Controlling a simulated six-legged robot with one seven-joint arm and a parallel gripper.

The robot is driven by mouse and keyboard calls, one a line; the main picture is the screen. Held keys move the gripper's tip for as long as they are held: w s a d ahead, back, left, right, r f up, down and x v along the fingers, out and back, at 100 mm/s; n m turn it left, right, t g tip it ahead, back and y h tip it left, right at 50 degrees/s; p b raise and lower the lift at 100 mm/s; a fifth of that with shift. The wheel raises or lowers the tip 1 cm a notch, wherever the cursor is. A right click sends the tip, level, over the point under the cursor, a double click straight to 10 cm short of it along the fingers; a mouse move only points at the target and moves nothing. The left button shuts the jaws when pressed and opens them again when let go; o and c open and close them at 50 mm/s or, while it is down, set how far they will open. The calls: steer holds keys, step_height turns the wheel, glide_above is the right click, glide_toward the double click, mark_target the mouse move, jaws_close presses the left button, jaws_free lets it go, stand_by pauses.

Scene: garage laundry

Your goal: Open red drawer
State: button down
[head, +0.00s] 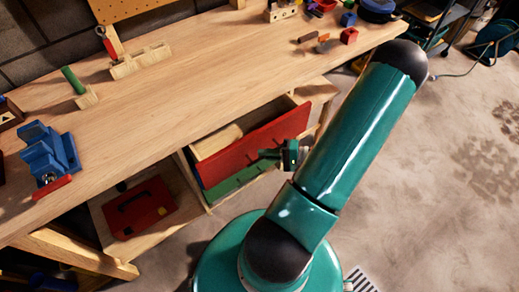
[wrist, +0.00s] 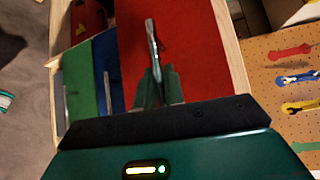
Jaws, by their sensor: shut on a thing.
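The red drawer (head: 240,148) sits under the workbench and stands pulled out part way. Its pale wooden inside shows behind the red front in the head view. In the wrist view the red front (wrist: 200,50) fills the middle, with a metal bar handle (wrist: 151,32) on it. My gripper (head: 268,154) is at the front of the red drawer. In the wrist view my gripper's fingers (wrist: 155,84) are shut on the handle. My arm hides part of the right side of the bench in the head view.
A green drawer (head: 238,182) lies below the red one, and a blue drawer front (wrist: 108,68) shows in the wrist view. A red toolbox (head: 140,208) sits on the shelf to the left. A blue vise (head: 48,152) stands on the bench top. The floor at right is mostly clear.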

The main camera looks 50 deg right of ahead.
steer(key=s+a, duration=0.3)
steer(key=s, duration=0.8)
steer(key=shift+s+a, duration=0.2)
steer(key=shift+s, duration=0.1)
